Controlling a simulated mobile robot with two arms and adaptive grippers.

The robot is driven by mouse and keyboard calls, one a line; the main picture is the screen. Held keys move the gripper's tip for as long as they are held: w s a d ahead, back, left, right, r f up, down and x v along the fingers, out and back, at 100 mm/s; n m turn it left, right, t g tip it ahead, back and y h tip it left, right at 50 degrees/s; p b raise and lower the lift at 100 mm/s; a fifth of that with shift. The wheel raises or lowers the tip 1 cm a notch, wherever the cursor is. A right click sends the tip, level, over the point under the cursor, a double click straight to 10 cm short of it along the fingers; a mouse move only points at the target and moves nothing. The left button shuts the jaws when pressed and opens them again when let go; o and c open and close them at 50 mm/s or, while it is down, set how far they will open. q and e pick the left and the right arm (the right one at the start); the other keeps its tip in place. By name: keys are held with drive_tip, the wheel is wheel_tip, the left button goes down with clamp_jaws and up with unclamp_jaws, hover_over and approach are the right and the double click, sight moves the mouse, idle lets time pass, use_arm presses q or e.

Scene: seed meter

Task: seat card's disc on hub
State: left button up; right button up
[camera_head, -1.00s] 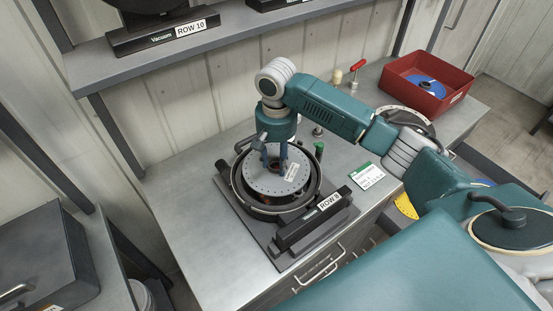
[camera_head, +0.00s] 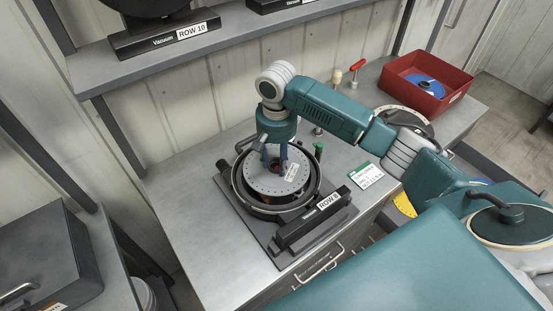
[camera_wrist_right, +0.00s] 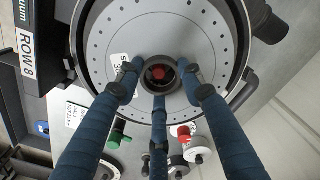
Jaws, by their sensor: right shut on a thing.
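A light grey disc (camera_head: 262,184) with a ring of small holes and a white label lies level within the round black meter housing (camera_head: 241,199) marked ROW 8. My right gripper (camera_head: 275,165) points straight down at the disc's middle. In the right wrist view its three blue fingers (camera_wrist_right: 161,88) close around the central collar of the disc (camera_wrist_right: 108,38). A red hub tip (camera_wrist_right: 158,73) shows inside the centre hole. Whether the disc rests fully on the hub cannot be told. The card (camera_head: 367,175), white with a green top, lies on the bench. My left gripper is out of view.
A red bin (camera_head: 426,88) with a blue disc stands at the back right. A dark round cover (camera_head: 403,119), a green-topped tool (camera_head: 319,150) and a red-handled tool (camera_head: 357,68) are on the bench. Bare bench lies left of the housing.

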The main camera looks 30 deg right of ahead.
drive_tip(key=shift+f+p, duration=0.6)
drive_tip(key=shift+f, duration=0.35)
idle(0.7)
drive_tip(key=shift+f, duration=1.5)
idle(2.2)
idle(0.3)
drive_tip(key=o, duration=1.2)
drive_tip(key=c, duration=0.3)
drive_tip(key=shift+c, duration=0.2)
drive_tip(key=shift+c, duration=1.3)
drive_tip(key=shift+o, duration=1.3)
